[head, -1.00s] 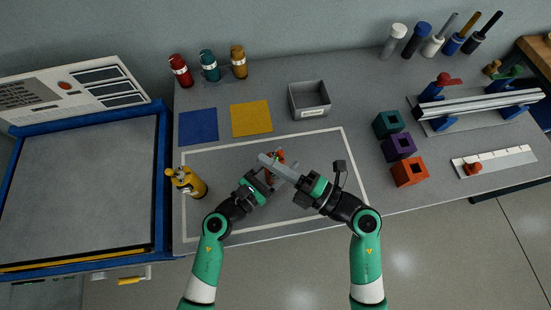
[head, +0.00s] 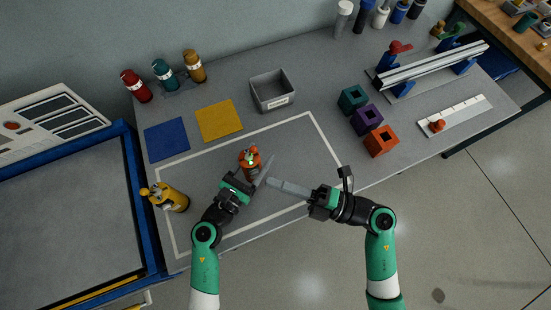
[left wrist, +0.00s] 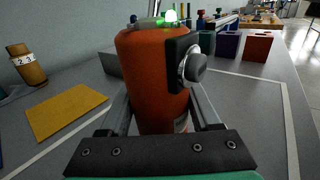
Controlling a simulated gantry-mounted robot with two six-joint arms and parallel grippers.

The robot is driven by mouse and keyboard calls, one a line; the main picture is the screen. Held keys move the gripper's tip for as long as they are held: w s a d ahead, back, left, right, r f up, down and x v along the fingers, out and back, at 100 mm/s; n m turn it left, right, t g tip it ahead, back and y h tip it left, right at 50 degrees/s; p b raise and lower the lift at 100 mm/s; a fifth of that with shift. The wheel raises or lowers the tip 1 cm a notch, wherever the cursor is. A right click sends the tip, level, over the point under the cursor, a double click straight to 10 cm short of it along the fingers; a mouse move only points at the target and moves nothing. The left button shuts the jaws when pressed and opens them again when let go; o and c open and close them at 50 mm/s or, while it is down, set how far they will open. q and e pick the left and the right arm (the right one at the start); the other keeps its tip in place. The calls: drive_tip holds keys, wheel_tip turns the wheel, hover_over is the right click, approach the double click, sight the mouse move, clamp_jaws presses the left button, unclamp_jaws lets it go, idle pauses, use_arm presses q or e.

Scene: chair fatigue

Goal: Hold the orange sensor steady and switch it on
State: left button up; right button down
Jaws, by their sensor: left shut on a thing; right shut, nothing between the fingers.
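The orange sensor (head: 249,156) stands upright inside the white outline on the table. In the left wrist view the orange sensor (left wrist: 153,75) has a dark knob (left wrist: 194,67) on its side and a bright, glowing pale-green light (left wrist: 171,16) on top. My left gripper (head: 254,172) is shut on the sensor's body, with a finger on each side. My right gripper (head: 271,183) is shut and empty, pointing left, apart from the sensor at its lower right.
A grey bin (head: 272,91) and yellow mat (head: 219,121) lie behind the outline. Teal, purple and orange blocks (head: 381,141) stand at right. The outlined area's right part is clear.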

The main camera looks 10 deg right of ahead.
use_arm(q)
drive_tip(key=o, duration=1.6)
drive_tip(key=shift+c, duration=0.2)
drive_tip(key=v, duration=1.2)
